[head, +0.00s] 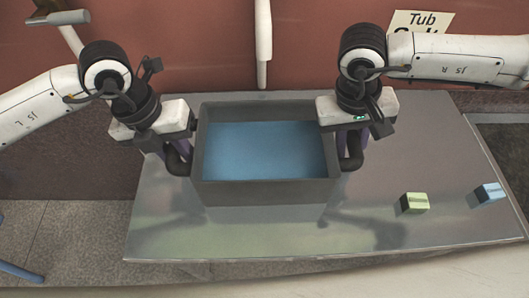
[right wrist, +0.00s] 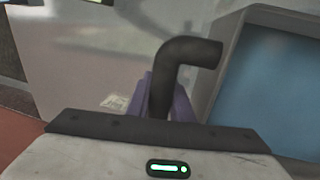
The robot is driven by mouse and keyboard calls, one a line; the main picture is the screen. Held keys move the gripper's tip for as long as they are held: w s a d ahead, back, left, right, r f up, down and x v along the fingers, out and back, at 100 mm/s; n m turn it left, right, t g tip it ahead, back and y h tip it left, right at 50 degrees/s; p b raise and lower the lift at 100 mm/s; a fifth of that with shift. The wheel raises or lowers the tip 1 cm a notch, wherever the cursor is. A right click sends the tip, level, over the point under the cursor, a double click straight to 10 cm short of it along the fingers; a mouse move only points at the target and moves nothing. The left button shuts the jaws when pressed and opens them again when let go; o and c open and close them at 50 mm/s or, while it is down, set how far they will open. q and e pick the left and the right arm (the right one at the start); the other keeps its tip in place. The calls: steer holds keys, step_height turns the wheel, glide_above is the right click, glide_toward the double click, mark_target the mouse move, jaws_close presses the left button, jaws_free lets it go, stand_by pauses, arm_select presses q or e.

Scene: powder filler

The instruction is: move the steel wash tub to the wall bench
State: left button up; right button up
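The steel wash tub (head: 265,192) is a grey rectangular box with a blue inner surface. It sits upright on the shiny metal table, with a dark bent handle at each end. My left gripper (head: 178,146) is at the left handle, its purple fingers around it and partly hidden by the wrist. My right gripper (head: 349,145) is at the right handle. In the right wrist view, the purple fingers of that gripper (right wrist: 166,103) close on both sides of the handle (right wrist: 187,52), beside the tub wall (right wrist: 226,70).
The metal table (head: 270,230) has free room in front of the tub and to its right. A green block (head: 415,202) and a blue block (head: 489,193) lie at the right. A sign reading "Tub" (head: 421,21) is on the reddish back wall, partly covered by my right arm.

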arm_select(q)
jaws_close()
arm_select(e)
jaws_close()
arm_select(q)
steer(key=shift+r, duration=0.1)
stand_by(0.7)
steer(key=shift+w+r, duration=0.2)
steer(key=shift+r, duration=0.05)
arm_select(e)
steer(key=shift+w+r, duration=0.25)
